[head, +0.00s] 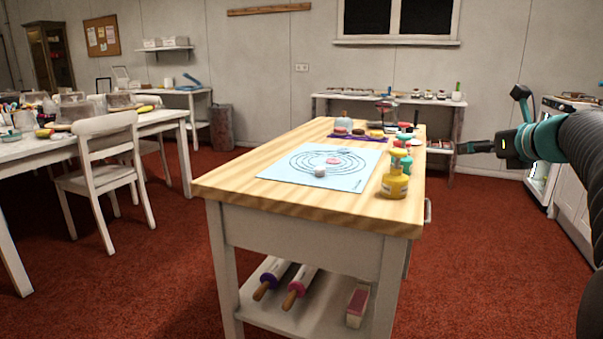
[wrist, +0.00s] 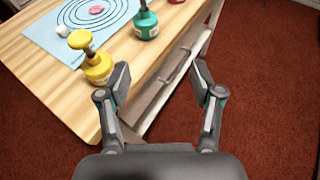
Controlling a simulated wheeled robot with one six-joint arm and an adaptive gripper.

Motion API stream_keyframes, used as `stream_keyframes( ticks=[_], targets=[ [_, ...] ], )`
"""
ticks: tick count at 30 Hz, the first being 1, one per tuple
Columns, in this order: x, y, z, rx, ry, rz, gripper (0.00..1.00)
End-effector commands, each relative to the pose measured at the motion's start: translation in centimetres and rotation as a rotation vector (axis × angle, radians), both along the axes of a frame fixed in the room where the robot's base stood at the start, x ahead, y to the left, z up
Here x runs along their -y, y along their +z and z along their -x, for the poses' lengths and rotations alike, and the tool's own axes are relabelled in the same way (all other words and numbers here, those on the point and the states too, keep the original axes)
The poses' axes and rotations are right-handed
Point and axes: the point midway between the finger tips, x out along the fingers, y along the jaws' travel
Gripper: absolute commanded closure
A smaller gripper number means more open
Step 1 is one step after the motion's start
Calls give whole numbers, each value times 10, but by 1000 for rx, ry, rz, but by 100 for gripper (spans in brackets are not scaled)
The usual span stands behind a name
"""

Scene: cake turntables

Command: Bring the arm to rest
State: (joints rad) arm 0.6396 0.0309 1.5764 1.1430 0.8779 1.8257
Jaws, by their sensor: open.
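My gripper (head: 472,147) is at the right side of the head view, raised beside the right edge of the wooden-topped table (head: 225,184) and apart from it. In the wrist view my gripper (wrist: 162,82) is open, with nothing between its fingers. Beyond the fingers are the table's side and the red floor. My arm (head: 572,137) reaches in from the right edge of the head view.
A yellow pump bottle (head: 395,182) stands near the table's right edge, a green one (wrist: 146,22) beyond it. A blue mat (head: 290,174) with printed rings lies on top. A white chair (head: 98,178) stands left. Red floor (head: 480,260) is clear at right.

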Motion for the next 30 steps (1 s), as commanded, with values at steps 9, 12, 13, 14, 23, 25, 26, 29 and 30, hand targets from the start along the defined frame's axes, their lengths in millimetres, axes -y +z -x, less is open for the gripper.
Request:
stream_keyframes(
  ticks=[9,12,13,14,23,25,26,29,30],
  targets=[
    [2,-2,1,25,63,180,34],
    [3,-8,3,23,93,266,34],
    [4,-12,3,18,105,296,34],
    [4,-16,4,14,118,327,34],
    [2,-94,35,-102,374,780,34],
    [-9,-118,53,-137,502,937,34],
    [-15,-128,62,-148,563,1006,34],
    [-43,-159,94,-172,796,1233,34],
    [-55,-170,109,-173,900,1325,34]
  ],
)
